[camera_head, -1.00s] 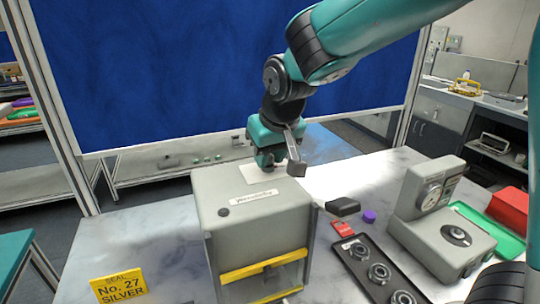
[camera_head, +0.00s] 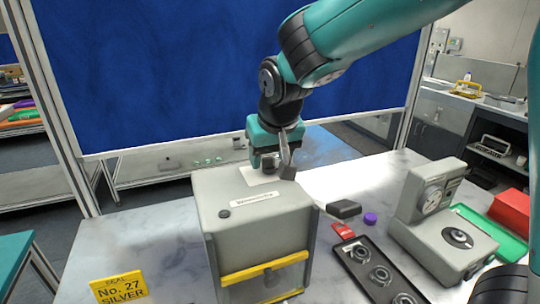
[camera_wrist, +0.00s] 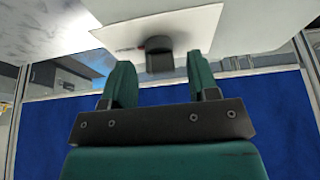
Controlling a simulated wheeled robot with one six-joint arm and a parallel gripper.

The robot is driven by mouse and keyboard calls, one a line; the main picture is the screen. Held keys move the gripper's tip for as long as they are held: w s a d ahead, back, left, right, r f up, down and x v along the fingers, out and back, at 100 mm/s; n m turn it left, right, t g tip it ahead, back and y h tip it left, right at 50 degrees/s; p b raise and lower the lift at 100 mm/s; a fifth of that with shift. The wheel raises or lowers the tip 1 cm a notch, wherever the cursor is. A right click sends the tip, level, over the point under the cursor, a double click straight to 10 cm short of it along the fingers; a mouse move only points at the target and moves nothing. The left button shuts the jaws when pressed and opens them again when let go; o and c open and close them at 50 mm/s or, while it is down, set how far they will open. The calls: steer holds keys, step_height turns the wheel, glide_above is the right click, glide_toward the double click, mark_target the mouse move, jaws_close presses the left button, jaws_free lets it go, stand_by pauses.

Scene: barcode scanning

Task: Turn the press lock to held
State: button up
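The press is a grey box (camera_head: 255,225) with a label on top and a yellow-edged front guard. A white plate (camera_head: 257,177) lies at its rear top edge, below my gripper (camera_head: 268,168). In the wrist view the white plate (camera_wrist: 200,32) carries a short black knob (camera_wrist: 159,58), which looks like the press lock. My gripper (camera_wrist: 159,72) is open there, one green finger on each side of the knob, with gaps visible. The knob's setting cannot be read. In the head view my gripper hides the knob.
A small black button (camera_head: 224,213) sits on the box top. Right of the box are a black tray (camera_head: 350,262) with several rings, a red tag (camera_head: 343,230), a black block (camera_head: 343,208), a purple cap (camera_head: 370,218) and a grey gauge device (camera_head: 440,225). A yellow sign (camera_head: 118,288) stands at front left.

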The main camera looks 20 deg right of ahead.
steer(key=b+v, duration=0.2)
steer(key=v, duration=1.5)
steer(key=shift+r, duration=0.2)
steer(key=shift+s+f, duration=0.1)
steer(key=s+a+f+n+g+y, duration=0.2)
steer(key=s+f+n, duration=0.1)
steer(key=s+f, duration=0.5)
steer(key=s+a+f+n+g+y, duration=0.2)
steer(key=s+f+n, duration=0.2)
steer(key=s+f, duration=0.5)
steer(key=shift+a+g, duration=0.15)
steer(key=shift+g, duration=0.15)
